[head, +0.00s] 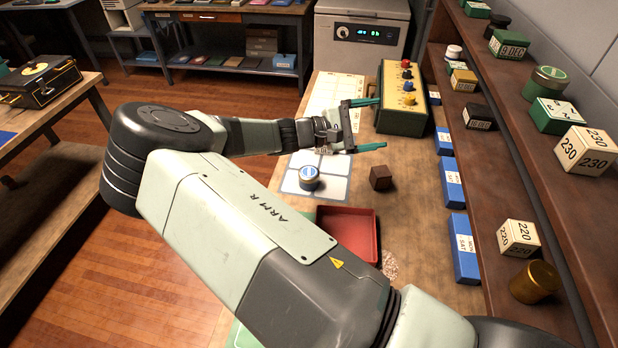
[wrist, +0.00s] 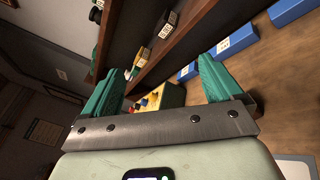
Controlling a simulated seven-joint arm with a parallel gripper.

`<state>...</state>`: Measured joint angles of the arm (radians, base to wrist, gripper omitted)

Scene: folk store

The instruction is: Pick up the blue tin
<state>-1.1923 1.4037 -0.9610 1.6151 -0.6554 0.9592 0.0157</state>
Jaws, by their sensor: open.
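A small round tin (head: 310,178) with a blue and white lid stands on a blue-and-white squared mat (head: 335,188) on the bench. My gripper (head: 380,124) is above the bench, up and to the right of the tin in the head view, pointing right toward the green box. Its two teal fingers are wide apart with nothing between them. They also show in the wrist view, where my gripper (wrist: 160,68) faces the shelf and the box. I cannot make out the tin in the wrist view.
A brown cube (head: 381,178) stands right of the mat. A red tray (head: 350,232) lies nearer. A green box with coloured knobs (head: 403,105) is beyond the fingers. Several blue boxes (head: 464,248) line the bench below the shelf (head: 500,150), which holds tins and blocks.

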